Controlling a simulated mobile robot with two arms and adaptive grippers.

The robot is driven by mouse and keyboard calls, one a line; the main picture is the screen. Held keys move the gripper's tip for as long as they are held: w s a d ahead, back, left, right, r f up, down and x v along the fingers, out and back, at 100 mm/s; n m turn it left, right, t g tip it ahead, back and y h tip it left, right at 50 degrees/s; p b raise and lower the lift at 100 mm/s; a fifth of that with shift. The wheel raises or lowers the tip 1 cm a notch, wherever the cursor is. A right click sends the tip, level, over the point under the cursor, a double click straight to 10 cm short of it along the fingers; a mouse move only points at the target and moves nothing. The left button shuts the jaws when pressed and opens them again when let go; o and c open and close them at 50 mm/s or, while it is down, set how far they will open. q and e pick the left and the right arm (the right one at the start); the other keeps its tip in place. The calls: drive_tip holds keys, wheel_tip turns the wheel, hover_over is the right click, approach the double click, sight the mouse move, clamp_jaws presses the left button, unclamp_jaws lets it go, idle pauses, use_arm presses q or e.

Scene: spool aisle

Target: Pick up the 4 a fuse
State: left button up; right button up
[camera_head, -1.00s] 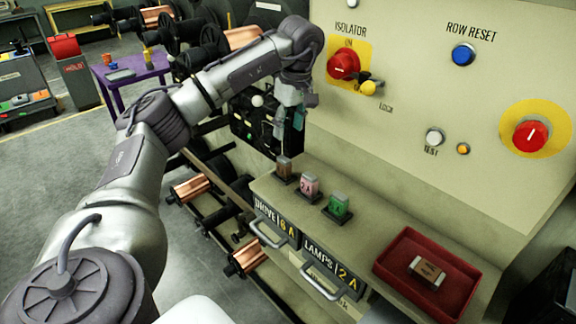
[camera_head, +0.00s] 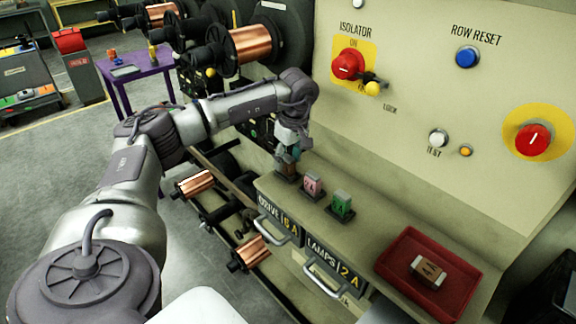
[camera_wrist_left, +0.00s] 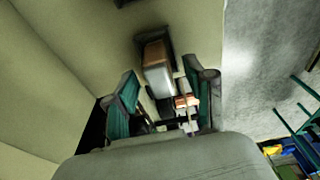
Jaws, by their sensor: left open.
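A brown fuse with a pale grey top stands in a dark socket on the ledge; it shows in the left wrist view (camera_wrist_left: 157,62). In the head view my left gripper (camera_head: 288,154) hangs over it and hides most of it. In the wrist view my left gripper (camera_wrist_left: 160,97) is open, with the fuse's top between and just ahead of its teal fingertips. Contact cannot be told. Another brown fuse (camera_head: 429,271), with a label that looks like 4 A, lies in a red tray (camera_head: 393,279). My right gripper is not in view.
A pink fuse (camera_head: 312,185) and a green fuse (camera_head: 341,203) stand in sockets to the right along the ledge. Drawer handles (camera_head: 325,281) stick out below. The panel with the red isolator knob (camera_head: 347,65) rises behind. Copper spools (camera_head: 240,44) stand at the left.

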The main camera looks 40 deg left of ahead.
use_arm(q)
clamp_jaws()
drive_tip(key=shift+r, duration=0.15)
